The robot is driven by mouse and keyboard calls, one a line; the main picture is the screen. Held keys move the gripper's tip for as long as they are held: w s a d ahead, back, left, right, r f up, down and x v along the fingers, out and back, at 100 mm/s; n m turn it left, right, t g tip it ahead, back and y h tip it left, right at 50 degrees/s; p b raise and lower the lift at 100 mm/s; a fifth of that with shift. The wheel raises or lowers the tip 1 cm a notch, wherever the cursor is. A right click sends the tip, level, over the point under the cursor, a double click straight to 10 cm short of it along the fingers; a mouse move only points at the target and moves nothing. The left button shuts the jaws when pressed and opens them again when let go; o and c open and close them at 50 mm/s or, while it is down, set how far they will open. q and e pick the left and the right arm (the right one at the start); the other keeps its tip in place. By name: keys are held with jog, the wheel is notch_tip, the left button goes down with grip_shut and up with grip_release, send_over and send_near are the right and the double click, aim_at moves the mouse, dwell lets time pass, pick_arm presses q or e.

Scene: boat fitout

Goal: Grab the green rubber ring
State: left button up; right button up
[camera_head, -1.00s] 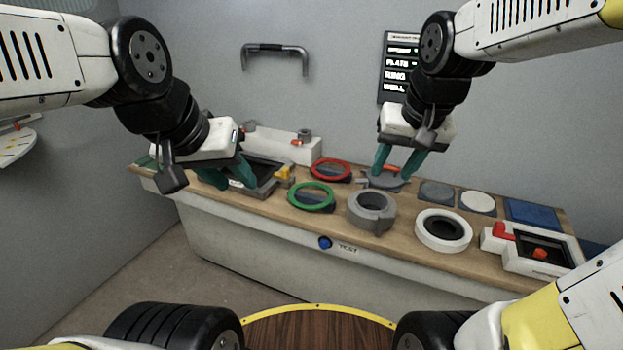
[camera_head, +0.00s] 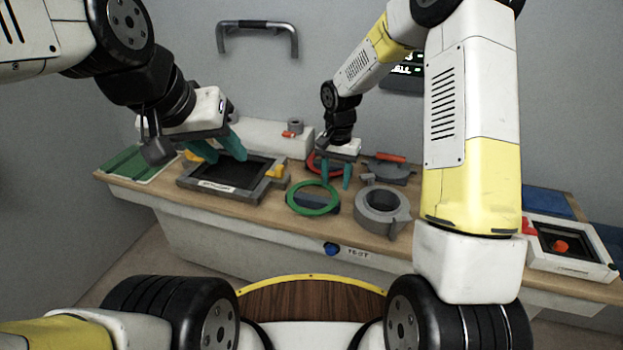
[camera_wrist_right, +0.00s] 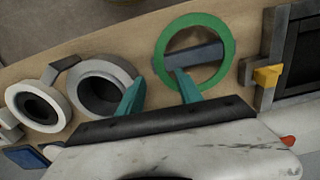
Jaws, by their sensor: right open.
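The green rubber ring (camera_head: 291,202) lies on the bench, resting partly over a dark grey block; in the right wrist view the ring (camera_wrist_right: 231,45) is beyond the fingertips. My right gripper (camera_head: 336,187) is open and empty, just behind and to the right of the ring in the head view. In the right wrist view my right gripper (camera_wrist_right: 158,78) has its right fingertip near the ring's edge; I cannot tell whether they touch. My left gripper (camera_head: 222,150) is above the black-framed tray, left of the ring, and its fingers look apart with nothing between them.
A grey round housing (camera_head: 396,205) stands right of the ring. A red ring (camera_head: 312,161) lies behind, partly hidden by my right gripper. The dark framed tray (camera_head: 262,191) with yellow clips is on the left. A white box frame (camera_head: 596,272) sits far right.

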aim_at(335, 201)
jog(key=shift+f, duration=3)
grip_shut()
